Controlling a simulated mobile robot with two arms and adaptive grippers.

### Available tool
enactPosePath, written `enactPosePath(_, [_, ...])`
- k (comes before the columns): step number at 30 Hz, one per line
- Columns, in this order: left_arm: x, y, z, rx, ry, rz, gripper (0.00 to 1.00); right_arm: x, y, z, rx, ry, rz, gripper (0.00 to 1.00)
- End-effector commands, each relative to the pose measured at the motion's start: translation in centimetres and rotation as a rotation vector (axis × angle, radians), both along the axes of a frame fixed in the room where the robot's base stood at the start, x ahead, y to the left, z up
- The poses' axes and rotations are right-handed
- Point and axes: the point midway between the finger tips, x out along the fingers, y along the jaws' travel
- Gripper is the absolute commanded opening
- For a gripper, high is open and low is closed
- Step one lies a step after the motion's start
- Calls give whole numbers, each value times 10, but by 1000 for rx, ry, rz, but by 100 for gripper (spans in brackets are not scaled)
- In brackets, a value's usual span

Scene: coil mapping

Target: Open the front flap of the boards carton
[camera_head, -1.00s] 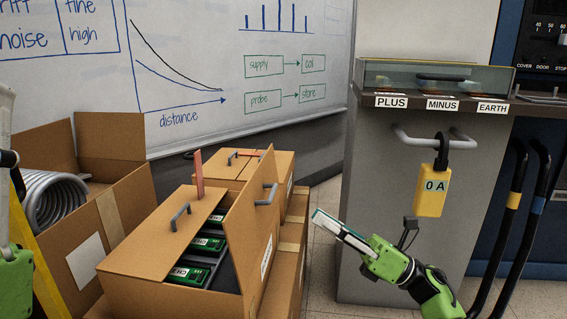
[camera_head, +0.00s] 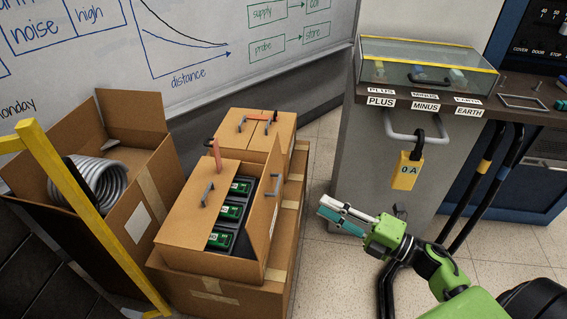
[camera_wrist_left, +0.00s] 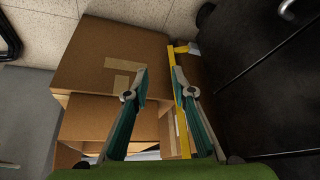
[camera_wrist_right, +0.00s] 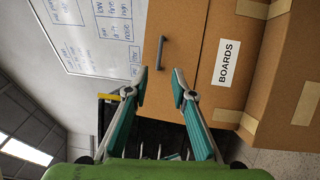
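The boards carton (camera_head: 230,268) stands on a larger box in the head view. Its left flap (camera_head: 185,222) lies flat with a grey handle. Its right-hand flap (camera_head: 266,184) stands up with a grey handle (camera_head: 276,188); green boards (camera_head: 229,212) show between the flaps. In the right wrist view the BOARDS label (camera_wrist_right: 226,62) is beside the panel with a handle (camera_wrist_right: 162,52). My right gripper (camera_head: 326,208) is open and empty, right of the carton; its fingertips (camera_wrist_right: 161,76) are apart. My left gripper (camera_wrist_left: 159,70) is open and shows only in its wrist view.
A closed carton (camera_head: 240,143) stands behind. An open carton (camera_head: 118,222) with a grey coil (camera_head: 98,182) is at left, with a yellow frame (camera_head: 95,222) before it. A grey cabinet (camera_head: 362,165) with a padlock tag (camera_head: 406,172) is at right. Free floor lies between.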

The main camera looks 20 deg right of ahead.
Motion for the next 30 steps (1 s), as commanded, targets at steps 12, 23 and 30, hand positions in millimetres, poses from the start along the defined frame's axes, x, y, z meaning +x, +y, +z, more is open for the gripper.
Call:
enactPosePath(12, [-44,8,-4,24,140,7,23,12,15,5,36,56,-3,23])
enactPosePath(23, [-44,8,-7,23,137,7,23,74,58,10,36,54,-4,23])
enactPosePath(30, [-44,8,-8,23,137,7,23,100,75,11,34,57,-5,23])
